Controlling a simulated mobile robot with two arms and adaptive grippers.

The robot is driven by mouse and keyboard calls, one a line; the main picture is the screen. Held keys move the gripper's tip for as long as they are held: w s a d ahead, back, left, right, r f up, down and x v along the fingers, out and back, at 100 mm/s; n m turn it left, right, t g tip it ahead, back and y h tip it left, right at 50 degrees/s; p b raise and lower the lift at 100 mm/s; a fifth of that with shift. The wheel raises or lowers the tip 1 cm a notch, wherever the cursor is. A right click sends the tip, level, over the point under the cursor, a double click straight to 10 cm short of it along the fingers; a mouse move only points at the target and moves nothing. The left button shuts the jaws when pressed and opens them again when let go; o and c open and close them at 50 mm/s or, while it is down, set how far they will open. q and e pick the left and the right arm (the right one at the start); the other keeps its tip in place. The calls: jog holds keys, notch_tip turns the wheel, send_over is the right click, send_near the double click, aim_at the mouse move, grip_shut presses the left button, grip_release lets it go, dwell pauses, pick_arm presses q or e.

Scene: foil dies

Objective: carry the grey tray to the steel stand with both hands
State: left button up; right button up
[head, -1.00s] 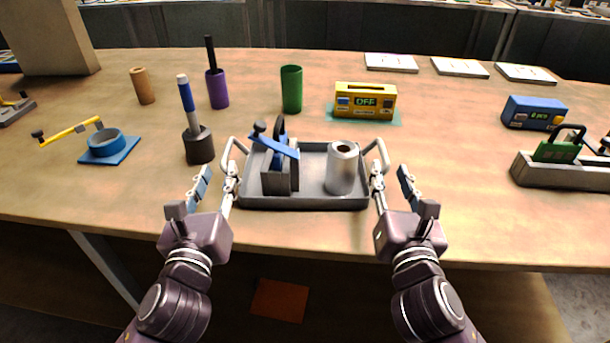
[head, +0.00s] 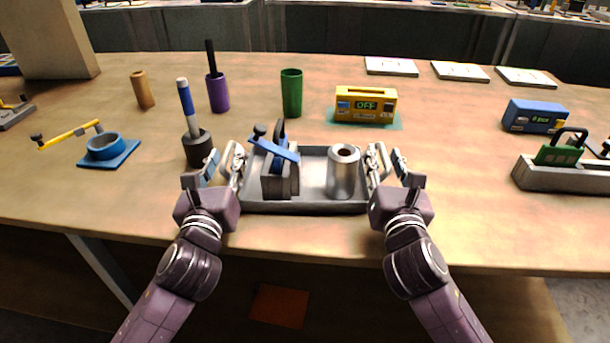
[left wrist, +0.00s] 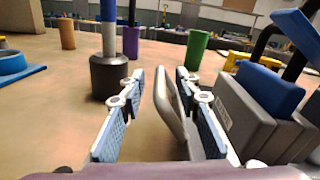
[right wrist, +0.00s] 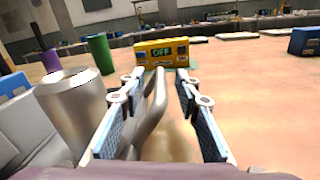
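The grey tray (head: 305,208) rests on the wooden table, holding a grey block with a blue lever (head: 275,180) and a steel cylinder (head: 344,175). My left gripper (head: 222,165) is at the tray's left handle; in the left wrist view that handle (left wrist: 172,110) stands between the spread fingers. My right gripper (head: 387,163) is at the right handle; in the right wrist view that handle (right wrist: 153,105) stands between the spread fingers, nearer the left one. Both grippers are open. I cannot make out a steel stand for certain.
A black-based post (head: 198,150) stands close beyond my left gripper. A green cup (head: 291,93) and a yellow box reading OFF (head: 365,105) are behind the tray. A grey holder with a green part (head: 560,178) is at right.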

pick_arm(q)
jog(key=shift+w, duration=0.45)
pick_arm(e)
jog(key=shift+w, duration=0.45)
pick_arm(q)
grip_shut()
pick_arm(e)
grip_shut()
jog(key=shift+d, duration=0.1)
pick_arm(q)
jog(key=shift+r, duration=0.25)
pick_arm(e)
jog(key=shift+r, duration=0.25)
